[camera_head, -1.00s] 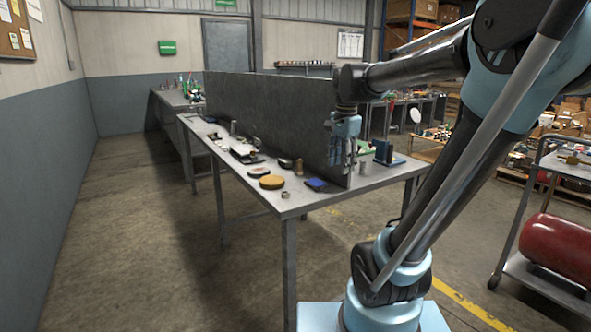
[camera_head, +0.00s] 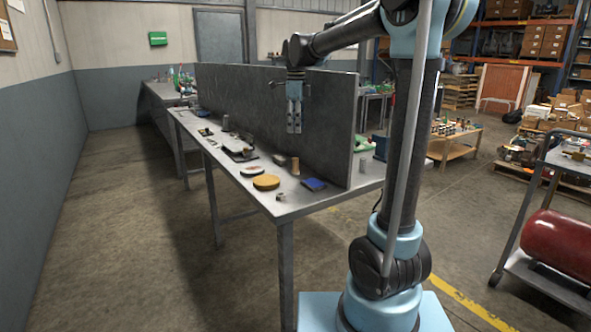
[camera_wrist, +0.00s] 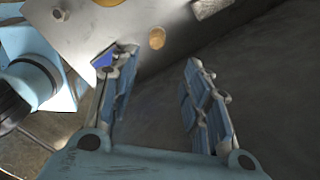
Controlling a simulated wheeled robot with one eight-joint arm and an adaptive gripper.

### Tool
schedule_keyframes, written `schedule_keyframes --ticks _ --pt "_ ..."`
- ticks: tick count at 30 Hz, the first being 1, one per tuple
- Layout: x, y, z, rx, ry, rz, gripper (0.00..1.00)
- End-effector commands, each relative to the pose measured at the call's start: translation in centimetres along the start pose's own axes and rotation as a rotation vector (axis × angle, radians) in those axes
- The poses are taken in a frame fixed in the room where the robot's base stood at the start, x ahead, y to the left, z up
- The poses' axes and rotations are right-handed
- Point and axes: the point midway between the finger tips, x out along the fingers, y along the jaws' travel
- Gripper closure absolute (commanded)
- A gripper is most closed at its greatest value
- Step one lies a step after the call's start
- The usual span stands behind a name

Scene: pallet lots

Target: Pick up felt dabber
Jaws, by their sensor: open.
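A small brown upright cylinder (camera_head: 295,166) stands on the grey bench, close to the divider panel; it may be the felt dabber, but I cannot tell for sure. In the wrist view a tan round top (camera_wrist: 157,38), which looks like the same thing, shows just beyond the gap between the fingertips. My gripper (camera_head: 294,131) points down, open and empty, above the bench beside the panel. Its two fingers stand apart in the wrist view (camera_wrist: 160,56). Nothing touches them.
The tall grey panel (camera_head: 325,115) runs along the bench (camera_head: 290,207). A yellow round pad (camera_head: 266,182), a blue-topped flat pad (camera_head: 313,184), a small metal nut-like piece (camera_head: 280,197) and a red-and-white disc (camera_head: 252,170) lie near the brown cylinder.

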Motion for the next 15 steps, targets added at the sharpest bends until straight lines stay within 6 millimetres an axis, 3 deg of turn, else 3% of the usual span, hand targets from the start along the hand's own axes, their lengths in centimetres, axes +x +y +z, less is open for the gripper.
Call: schedule_keyframes --ticks 15 --pt "8.6 0.2 0.3 -0.008 0.000 0.000 0.56"
